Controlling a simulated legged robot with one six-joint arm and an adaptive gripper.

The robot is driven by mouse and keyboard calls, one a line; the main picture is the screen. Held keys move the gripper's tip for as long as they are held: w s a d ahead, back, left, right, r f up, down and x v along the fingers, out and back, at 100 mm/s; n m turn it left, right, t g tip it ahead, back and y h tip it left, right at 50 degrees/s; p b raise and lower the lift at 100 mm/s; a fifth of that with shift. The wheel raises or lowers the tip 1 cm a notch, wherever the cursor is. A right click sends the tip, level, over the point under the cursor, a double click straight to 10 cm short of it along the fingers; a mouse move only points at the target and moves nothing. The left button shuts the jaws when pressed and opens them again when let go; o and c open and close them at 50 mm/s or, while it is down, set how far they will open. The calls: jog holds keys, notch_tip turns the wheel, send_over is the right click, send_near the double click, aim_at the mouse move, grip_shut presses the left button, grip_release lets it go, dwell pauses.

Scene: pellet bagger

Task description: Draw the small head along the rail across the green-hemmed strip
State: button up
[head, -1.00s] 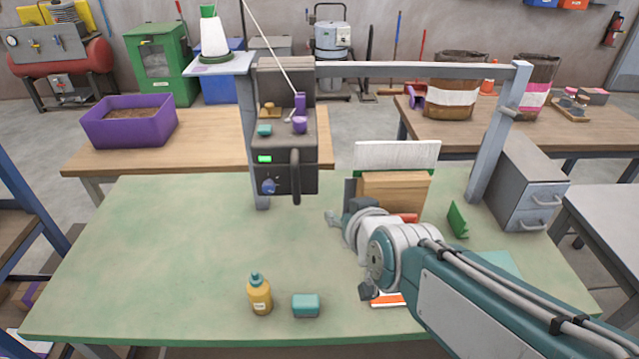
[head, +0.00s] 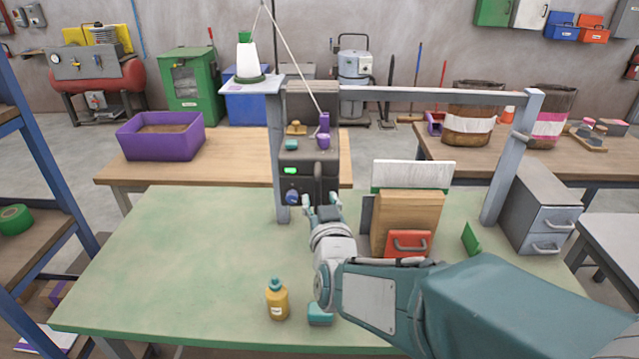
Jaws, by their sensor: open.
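The small head (head: 297,155) is a dark grey box with a lit green display and a blue knob, hanging at the left end of the grey rail (head: 400,95). A pale thread runs down to it from near a white cone (head: 244,58) with a green top. The green-hemmed strip (head: 412,175) is white with a green lower edge, standing upright above a wooden block, right of the head. My gripper (head: 322,203) is open at the lower front of the head, by its dark upright handle. I cannot tell whether the handle is between the fingers.
A grey drawer cabinet (head: 540,210) is at right. The left of the green table (head: 170,260) is clear.

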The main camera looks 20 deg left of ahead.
aim_at(318, 187)
jog(key=x, duration=0.5)
jog(key=shift+w, duration=0.4)
grip_shut()
